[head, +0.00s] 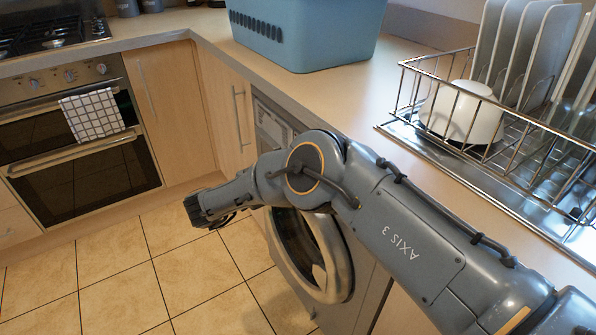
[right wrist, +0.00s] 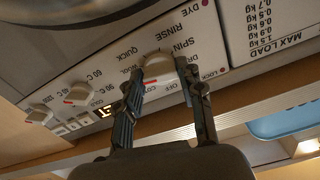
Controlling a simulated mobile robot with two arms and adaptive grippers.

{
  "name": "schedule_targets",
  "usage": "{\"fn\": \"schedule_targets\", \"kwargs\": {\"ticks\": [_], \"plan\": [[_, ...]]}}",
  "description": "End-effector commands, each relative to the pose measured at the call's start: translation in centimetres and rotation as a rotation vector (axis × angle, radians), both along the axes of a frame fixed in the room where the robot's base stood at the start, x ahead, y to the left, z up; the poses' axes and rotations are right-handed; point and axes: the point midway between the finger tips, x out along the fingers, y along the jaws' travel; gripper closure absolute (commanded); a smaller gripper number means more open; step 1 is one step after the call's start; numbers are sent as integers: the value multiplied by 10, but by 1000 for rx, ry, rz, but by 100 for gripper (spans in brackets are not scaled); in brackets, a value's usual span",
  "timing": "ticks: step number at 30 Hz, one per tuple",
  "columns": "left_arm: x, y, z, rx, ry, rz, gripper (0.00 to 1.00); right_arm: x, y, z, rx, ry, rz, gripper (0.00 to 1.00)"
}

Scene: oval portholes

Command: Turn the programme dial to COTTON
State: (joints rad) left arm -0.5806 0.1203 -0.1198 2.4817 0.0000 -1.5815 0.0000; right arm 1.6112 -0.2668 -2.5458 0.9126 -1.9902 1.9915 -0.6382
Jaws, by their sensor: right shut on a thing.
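The programme dial (right wrist: 158,66) is a pale round knob on the washing machine's white panel, seen upside down in the right wrist view. Labels around it include RINSE, SPIN, QUICK, WOOL and OFF. A red mark shows at its lower left side, close to a partly covered label starting COT; I cannot tell its exact setting. My right gripper (right wrist: 165,76) is shut on the dial, one finger on each side. In the head view the washing machine (head: 357,290) stands under the counter, and my right arm hides the dial and gripper. My left gripper is not in view.
Two smaller knobs (right wrist: 80,93) and a lit display (right wrist: 104,111) sit left of the dial. A blue basket (head: 300,30) and a wire dish rack (head: 405,90) stand on the counter above. The tiled floor (head: 120,270) is clear.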

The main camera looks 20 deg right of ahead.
Motion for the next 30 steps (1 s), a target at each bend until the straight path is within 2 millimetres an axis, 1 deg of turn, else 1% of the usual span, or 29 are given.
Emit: {"fn": "schedule_targets", "kwargs": {"ticks": [18, 24, 30], "plan": [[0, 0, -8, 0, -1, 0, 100, -1, -1, 0, -179, 556, -1, 94], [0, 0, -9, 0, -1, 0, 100, -1, -1, 0, -230, 715, -1, 94], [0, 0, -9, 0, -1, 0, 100, -1, -1, 0, -269, 837, -1, 94]]}}
